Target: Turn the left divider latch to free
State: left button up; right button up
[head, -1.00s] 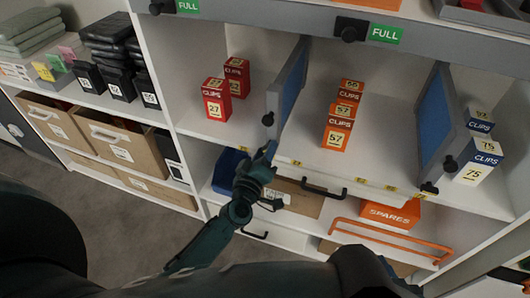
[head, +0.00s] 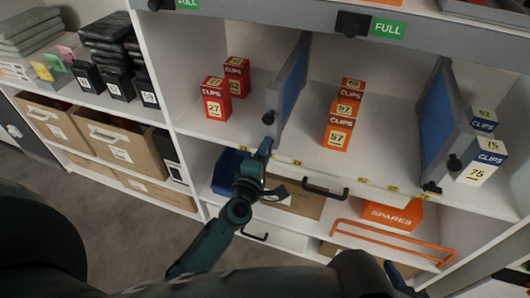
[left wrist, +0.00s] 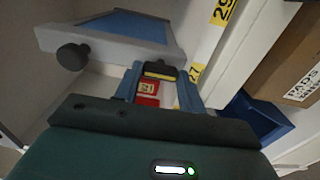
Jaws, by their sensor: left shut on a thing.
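The left divider (head: 287,88) is a grey-framed blue panel standing between red and orange boxes on the shelf. It has a black knob (head: 268,118) on its front edge. The divider (left wrist: 115,25) and the knob (left wrist: 73,56) also show in the left wrist view. The left divider latch (left wrist: 160,70), dark with a yellow stripe, sits at the divider's foot. My left gripper (head: 265,147) is at the shelf's front edge below the knob, its fingers shut on the latch. In the head view the gripper hides the latch.
Red clips boxes (head: 216,98) stand left of the divider, orange ones (head: 339,130) right. The right divider (head: 440,120) stands by blue-and-white boxes (head: 484,162). Below are a black drawer handle (head: 324,190), a blue bin (head: 226,172) and an orange SPARES box (head: 392,215).

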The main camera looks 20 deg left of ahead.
dwell(0.5)
pick_arm(q)
jog(key=o, duration=1)
jog(key=shift+s, duration=0.1)
jog(key=s, duration=1.3)
jog(key=shift+a, duration=0.2)
